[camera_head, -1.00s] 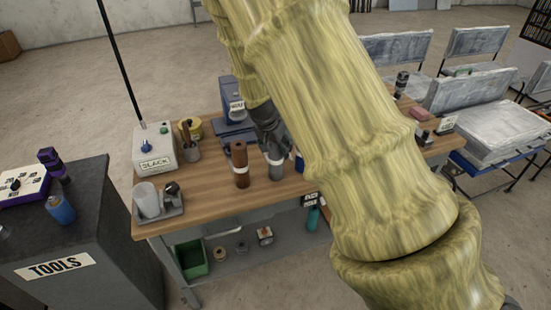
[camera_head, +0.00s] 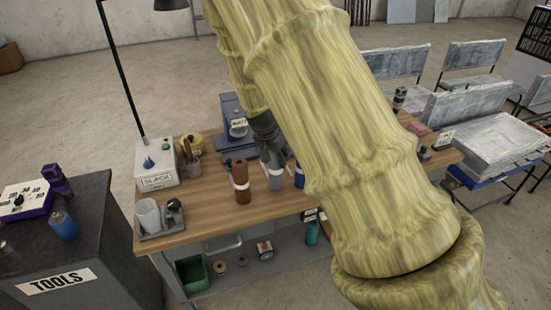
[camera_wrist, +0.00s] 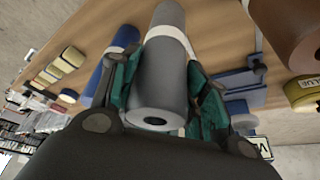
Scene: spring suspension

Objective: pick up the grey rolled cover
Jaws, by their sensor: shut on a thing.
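The grey rolled cover (camera_head: 275,180) has a white band around it and is upright at the front of the wooden workbench. My gripper (camera_head: 269,145) is above it in the head view, coming down on its top end. In the wrist view the grey roll (camera_wrist: 166,65) lies between the two green-padded fingers of my gripper (camera_wrist: 160,88), which are shut on its near end. The roll's hollow end faces the wrist camera. Whether its lower end touches the bench is hard to tell.
A brown roll (camera_head: 241,185) stands close to the left and a blue roll (camera_head: 299,175) close to the right, partly behind my arm. A blue machine (camera_head: 233,112) stands behind. A grey box (camera_head: 156,165) and a tray (camera_head: 160,229) are at the bench's left.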

